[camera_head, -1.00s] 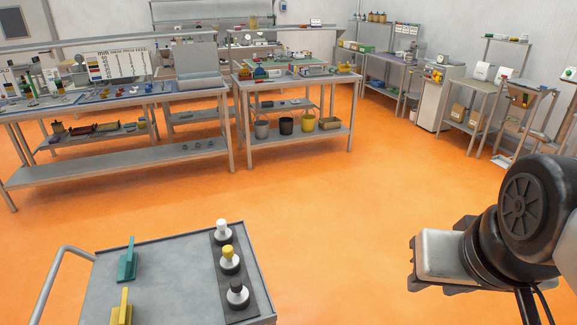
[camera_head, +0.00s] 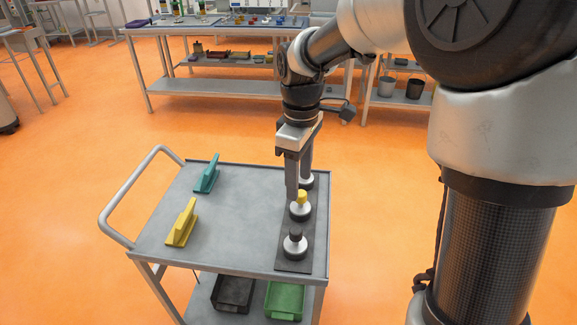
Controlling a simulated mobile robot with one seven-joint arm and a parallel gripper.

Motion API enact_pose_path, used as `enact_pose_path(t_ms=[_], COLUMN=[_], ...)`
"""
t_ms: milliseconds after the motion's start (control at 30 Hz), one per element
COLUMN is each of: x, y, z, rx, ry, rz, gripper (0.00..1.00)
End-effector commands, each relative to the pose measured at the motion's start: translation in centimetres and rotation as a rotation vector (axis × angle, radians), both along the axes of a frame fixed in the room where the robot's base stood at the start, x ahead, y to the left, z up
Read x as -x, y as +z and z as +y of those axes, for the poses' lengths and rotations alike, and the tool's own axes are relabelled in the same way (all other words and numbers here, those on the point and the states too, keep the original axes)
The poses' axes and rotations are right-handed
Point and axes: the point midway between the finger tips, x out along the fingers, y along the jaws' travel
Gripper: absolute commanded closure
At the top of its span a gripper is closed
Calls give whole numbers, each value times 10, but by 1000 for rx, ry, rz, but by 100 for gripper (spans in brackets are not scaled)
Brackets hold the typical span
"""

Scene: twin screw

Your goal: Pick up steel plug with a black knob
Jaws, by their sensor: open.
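The steel plug with a black knob (camera_head: 295,246) stands upright at the near end of a dark strip (camera_head: 292,266) on the cart's right side. The plug with a yellow knob (camera_head: 300,208) stands behind it in the middle. A third plug (camera_head: 308,183) at the far end is mostly hidden behind my gripper. My gripper (camera_head: 298,182) points down, open, over the far part of the strip. Its fingers are beyond the black-knobbed plug and apart from it. I cannot tell whether a finger touches the far or yellow-knobbed plug.
The grey cart (camera_head: 235,235) also carries a teal block (camera_head: 207,176) and a yellow block (camera_head: 182,224) on its left. Its middle is clear. A black bin (camera_head: 232,293) and a green bin (camera_head: 284,300) sit on the lower shelf. Workbenches stand behind.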

Motion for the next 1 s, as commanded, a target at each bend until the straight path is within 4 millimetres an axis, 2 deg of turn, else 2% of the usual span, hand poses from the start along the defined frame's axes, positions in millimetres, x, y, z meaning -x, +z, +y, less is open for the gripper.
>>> enact_pose_path(t_ms=[167,500,633,867,1000], x=[-2,-1,-1,0,6], y=[-27,-101,-119,-134,-155], z=[3,3,2,2,2], rx=[-2,-2,-2,-2,-3], ry=[27,24,22,22,23], rz=[16,16,13,13,14], gripper=[51,51,51,51,51])
